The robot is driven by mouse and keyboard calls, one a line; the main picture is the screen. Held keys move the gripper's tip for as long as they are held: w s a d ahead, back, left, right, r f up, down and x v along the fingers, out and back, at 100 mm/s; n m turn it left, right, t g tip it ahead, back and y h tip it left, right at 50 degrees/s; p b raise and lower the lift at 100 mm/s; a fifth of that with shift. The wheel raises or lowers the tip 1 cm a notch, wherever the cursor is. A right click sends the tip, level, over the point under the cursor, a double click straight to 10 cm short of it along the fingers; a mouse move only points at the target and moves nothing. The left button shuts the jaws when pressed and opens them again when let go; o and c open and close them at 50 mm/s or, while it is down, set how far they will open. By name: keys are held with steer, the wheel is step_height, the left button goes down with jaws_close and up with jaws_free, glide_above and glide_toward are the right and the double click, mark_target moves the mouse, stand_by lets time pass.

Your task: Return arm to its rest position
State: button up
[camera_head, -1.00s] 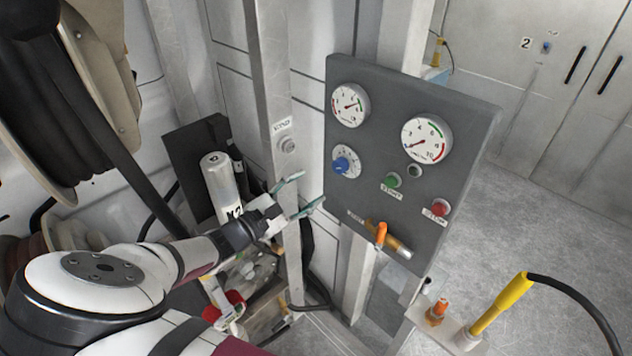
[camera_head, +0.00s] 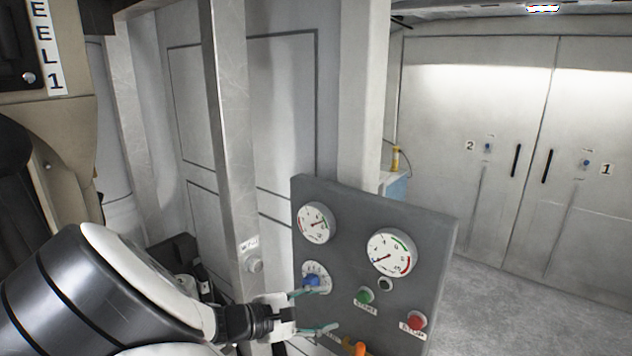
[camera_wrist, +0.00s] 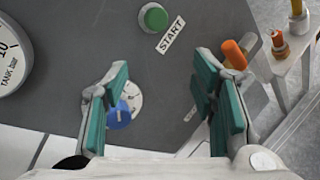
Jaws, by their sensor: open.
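My gripper (camera_head: 318,311) is open and empty at the lower left part of the grey control panel (camera_head: 440,240) in the head view. Its upper fingertip appears close to the blue knob (camera_head: 312,281), its lower one left of the orange-handled valve (camera_head: 359,349). In the wrist view the two teal-padded fingers (camera_wrist: 160,105) stand wide apart with the panel behind them. The blue knob (camera_wrist: 119,115) shows beside the left finger and the orange handle (camera_wrist: 234,54) beyond the right one. I cannot tell whether a finger touches the panel.
The panel also carries two gauges (camera_head: 391,252), a green START button (camera_head: 365,296) and a red button (camera_head: 416,320). A metal post (camera_head: 231,150) stands left of the panel. A reel housing (camera_head: 60,150) is at the far left. Open floor (camera_head: 520,310) lies right, before the cabinet doors (camera_head: 480,110).

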steer(key=s+d+r+m+g+y, duration=0.3)
steer(key=s+d+r+m, duration=0.15)
steer(key=d, duration=0.25)
steer(key=s+d+r+m+g+y, duration=0.4)
steer(key=s+d+r, duration=0.1)
steer(key=d+r, duration=0.15)
steer(key=s+d+r+m+t+y, duration=0.2)
steer(key=s+r, duration=0.3)
steer(key=s, duration=0.3)
steer(key=s+d+r+m+t+y, duration=0.2)
steer(key=s+r+m, duration=0.3)
steer(key=s, duration=0.3)
steer(key=shift+d+r+t+y, duration=0.4)
steer(key=shift+d+y, duration=0.1)
steer(key=shift+d, duration=0.2)
